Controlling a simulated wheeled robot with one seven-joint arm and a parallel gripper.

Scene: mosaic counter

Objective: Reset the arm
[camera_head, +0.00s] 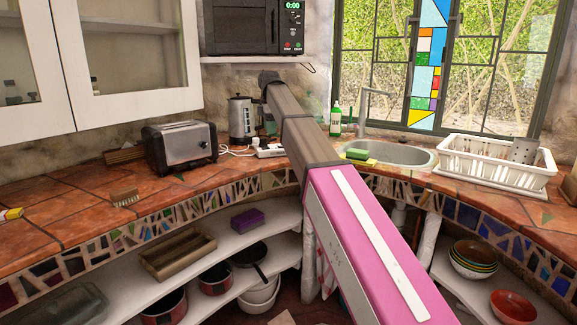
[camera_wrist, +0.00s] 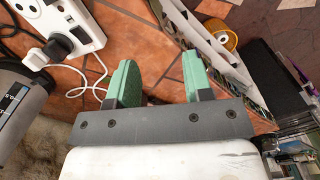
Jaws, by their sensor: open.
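My gripper (camera_wrist: 159,63) shows in the wrist view with its two green fingers spread wide apart. Nothing is between the fingers, and terracotta tiles show behind them. In the head view my pink and brown arm stretches from the bottom right over the counter (camera_head: 75,215) toward the back wall. Its far end is beside the kettle (camera_head: 241,120), below the microwave (camera_head: 254,27). The fingers cannot be made out in that view. In the wrist view part of the kettle (camera_wrist: 18,110) stands left of the gripper, apart from the fingers.
A power strip (camera_wrist: 70,28) with a plug and white cable lies near the gripper. A toaster (camera_head: 180,147) stands left of the kettle. A green bottle (camera_head: 336,120), sink (camera_head: 400,154) and dish rack (camera_head: 497,165) are right of my arm. The front left counter is mostly clear.

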